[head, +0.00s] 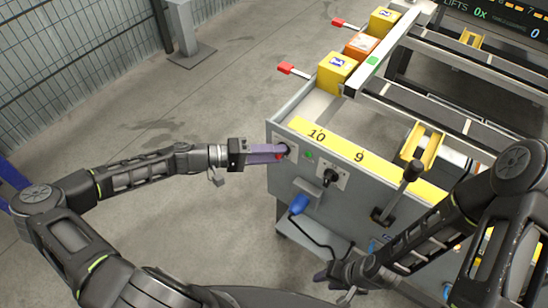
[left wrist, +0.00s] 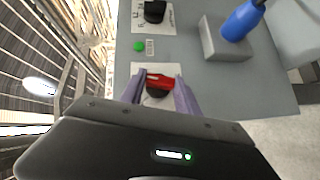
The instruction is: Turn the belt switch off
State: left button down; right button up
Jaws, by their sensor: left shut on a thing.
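A red-handled rotary switch (left wrist: 160,81) sits on a pale plate on the grey end panel (head: 283,180) of the runout table. In the head view only a bit of its red shows at the fingertips. My left gripper (head: 280,154) reaches the panel from the left, and its purple fingers are shut on the red handle, one on each side, as the left wrist view (left wrist: 160,92) shows. Beside the switch is a lit green lamp (head: 309,155). My right gripper (head: 328,276) is low in front of the panel, dark and small; its jaws cannot be made out.
A black lever (head: 412,172) stands to the right. The floor at left is clear.

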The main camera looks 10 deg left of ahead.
pick_arm(q)
jog(key=shift+d+f+n+t+h+b, duration=0.1)
jog(key=shift+f+n+t+h+b, duration=0.1)
jog(key=shift+n+t+h+b, duration=1.15)
jog(key=shift+a+f+n+t+h+b, duration=0.2)
jog(key=shift+n+t+h, duration=0.45)
jog(key=shift+n, duration=1.55)
jog(key=shift+d+f+n+t+h+b, duration=0.2)
jog(key=shift+n+t+h+b, duration=0.6)
jog(key=shift+n+t, duration=0.7)
jog(key=shift+n+y, duration=0.3)
jog(key=shift+n, duration=0.15)
jog(key=c, duration=0.9)
grip_release()
jog(key=shift+s, duration=0.1)
jog(key=b+v, duration=0.1)
jog(key=v, duration=0.6)
jog(key=shift+s+a+f, duration=0.15)
jog(key=shift+a+f, duration=0.05)
jog(key=shift+a, duration=0.1)
